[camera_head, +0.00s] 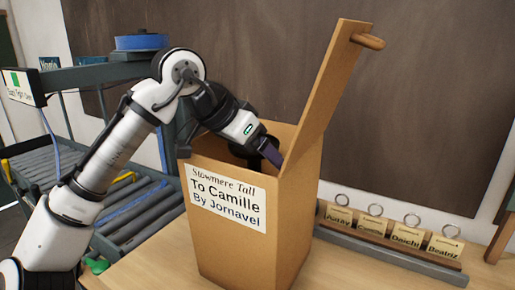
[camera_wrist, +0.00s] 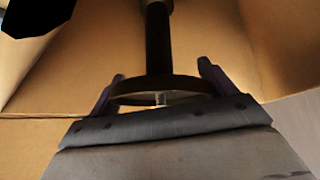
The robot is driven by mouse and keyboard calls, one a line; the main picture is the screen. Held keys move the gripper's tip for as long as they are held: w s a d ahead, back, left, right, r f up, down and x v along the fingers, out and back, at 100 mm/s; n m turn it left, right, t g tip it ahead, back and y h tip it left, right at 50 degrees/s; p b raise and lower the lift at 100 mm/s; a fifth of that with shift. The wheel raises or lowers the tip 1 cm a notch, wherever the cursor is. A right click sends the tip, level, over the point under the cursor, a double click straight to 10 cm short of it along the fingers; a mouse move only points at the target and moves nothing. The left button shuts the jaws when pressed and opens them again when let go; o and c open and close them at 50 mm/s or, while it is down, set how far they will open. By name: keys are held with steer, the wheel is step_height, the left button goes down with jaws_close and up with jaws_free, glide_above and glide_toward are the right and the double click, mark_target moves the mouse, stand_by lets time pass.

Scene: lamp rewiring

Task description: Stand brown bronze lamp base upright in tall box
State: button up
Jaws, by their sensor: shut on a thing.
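The tall box (camera_head: 235,255) is brown cardboard and stands on the table with its top open. Its label reads "Stowmere Tall To Camille By Jornavel". My gripper (camera_head: 271,152) reaches down into the box mouth. In the wrist view my gripper (camera_wrist: 160,84) has a finger on each side of the lamp base (camera_wrist: 158,45), shut on its round disc. The lamp base looks very dark, with a straight stem running away from the disc. In the head view a dark part shows inside the box mouth; the rest is hidden by the box walls and my gripper.
The box's raised lid flap (camera_head: 325,95), with a wooden peg (camera_head: 368,41), stands close to the right of my gripper. A rack of name tags (camera_head: 390,235) stands at right. A roller conveyor (camera_head: 140,205) is at left. Cardboard walls surround the lamp base in the wrist view.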

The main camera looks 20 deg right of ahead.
steer(key=f, duration=0.3)
steer(key=shift+s+d+g, duration=0.15)
steer(key=shift+d+g, duration=0.25)
steer(key=o, duration=1.9)
steer(key=shift+o, duration=0.2)
steer(key=shift+w+r, duration=0.1)
steer(key=shift+w, duration=0.15)
steer(key=v, duration=1.2)
steer(key=shift+w+r, duration=0.3)
steer(key=shift+r, duration=0.25)
steer(key=shift+w+d, duration=0.1)
steer(key=shift+d, duration=0.05)
